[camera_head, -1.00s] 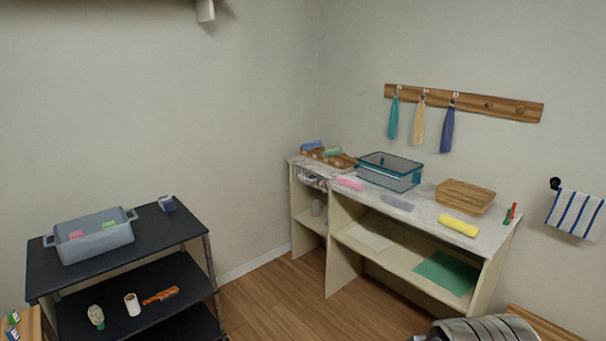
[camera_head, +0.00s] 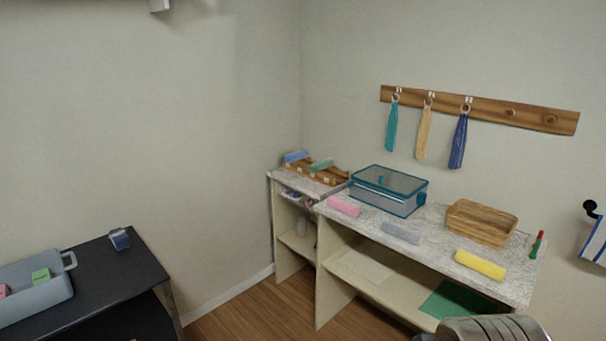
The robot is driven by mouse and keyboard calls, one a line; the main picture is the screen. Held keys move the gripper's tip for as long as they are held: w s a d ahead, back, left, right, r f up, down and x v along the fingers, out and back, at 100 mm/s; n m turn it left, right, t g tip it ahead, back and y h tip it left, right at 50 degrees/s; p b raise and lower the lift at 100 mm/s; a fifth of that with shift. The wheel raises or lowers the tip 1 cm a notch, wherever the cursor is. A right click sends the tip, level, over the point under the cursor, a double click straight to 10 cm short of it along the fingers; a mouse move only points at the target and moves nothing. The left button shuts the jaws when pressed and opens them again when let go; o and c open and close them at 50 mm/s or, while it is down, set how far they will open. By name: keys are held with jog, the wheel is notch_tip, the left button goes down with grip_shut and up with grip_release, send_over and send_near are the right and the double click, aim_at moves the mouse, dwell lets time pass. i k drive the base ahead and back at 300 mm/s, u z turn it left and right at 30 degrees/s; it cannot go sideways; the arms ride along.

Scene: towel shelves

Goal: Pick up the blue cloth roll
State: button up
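A blue cloth roll (camera_head: 296,156) lies at the back left of the marble-topped counter (camera_head: 440,258), on a slotted wooden rack (camera_head: 338,178). A green roll (camera_head: 321,165) lies beside it on the same rack. A greyer, pale blue-grey roll (camera_head: 402,233) lies on the counter between a pink roll (camera_head: 344,206) and a yellow roll (camera_head: 480,265). My gripper is not in view. A rounded, ribbed grey shape at the bottom right edge may be part of my arm.
A teal-framed clear box (camera_head: 388,190) and a wooden basket (camera_head: 482,222) stand on the counter. Towels hang from a wall rail (camera_head: 480,108). A black shelf unit (camera_head: 120,270) with a grey bin (camera_head: 35,293) stands at left. Wooden floor shows between the two units.

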aim_at(293, 157)
jog(key=u, duration=0.1)
jog(key=i, duration=1.9)
jog(key=u, duration=0.85)
jog(key=i, duration=1.3)
jog(key=u, duration=0.4)
